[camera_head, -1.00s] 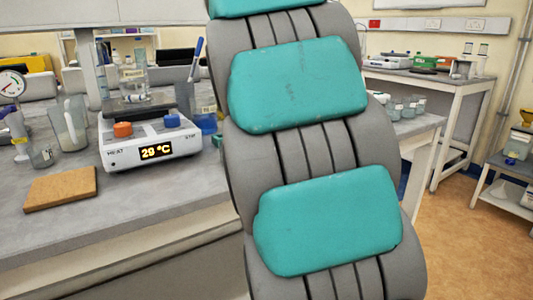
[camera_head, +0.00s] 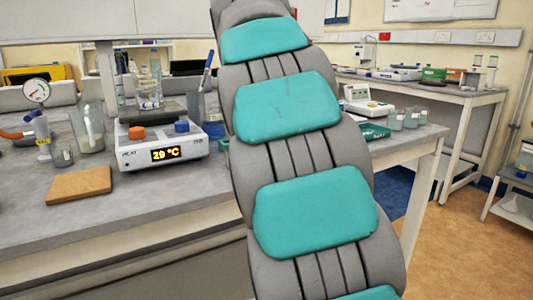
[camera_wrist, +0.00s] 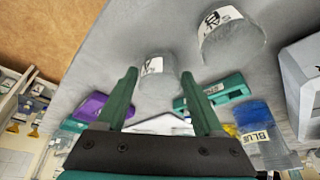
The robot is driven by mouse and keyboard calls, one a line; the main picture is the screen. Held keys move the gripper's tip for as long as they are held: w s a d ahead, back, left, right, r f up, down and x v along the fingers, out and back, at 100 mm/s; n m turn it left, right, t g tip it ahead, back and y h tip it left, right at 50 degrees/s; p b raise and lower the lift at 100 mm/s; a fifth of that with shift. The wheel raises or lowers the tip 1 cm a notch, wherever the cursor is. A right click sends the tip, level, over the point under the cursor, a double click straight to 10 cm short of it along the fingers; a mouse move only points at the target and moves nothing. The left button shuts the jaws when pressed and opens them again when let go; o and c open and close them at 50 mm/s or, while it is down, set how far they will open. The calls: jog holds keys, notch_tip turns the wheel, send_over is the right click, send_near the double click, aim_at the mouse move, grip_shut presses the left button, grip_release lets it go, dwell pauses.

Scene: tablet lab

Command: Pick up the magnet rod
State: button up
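I cannot pick out the magnet rod for certain. In the head view a slim blue-topped rod (camera_head: 207,68) leans in a container behind the right end of the hotplate (camera_head: 163,147), which reads 29 °C. A pale rod also stands in the glass beaker (camera_head: 90,128) left of the hotplate. My gripper (camera_wrist: 159,75) shows in the wrist view with its two green fingers apart and nothing held between them. My gripper is hidden in the head view behind my arm.
In the head view a brown board (camera_head: 80,186) lies at the bench front. Several small beakers (camera_head: 411,118) stand right of my arm.

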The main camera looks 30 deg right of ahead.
jog(key=c, duration=1)
jog(key=shift+r, duration=1.8)
jog(key=shift+s+a+b, duration=0.35)
jog(key=shift+s+a, duration=0.4)
jog(key=shift+s, duration=0.15)
jog(key=s+a+r, duration=0.1)
jog(key=s+a, duration=0.7)
jog(key=s, duration=0.2)
jog(key=shift+s+a+r, duration=0.2)
jog(key=shift+s+a, duration=0.05)
jog(key=shift+a, duration=0.15)
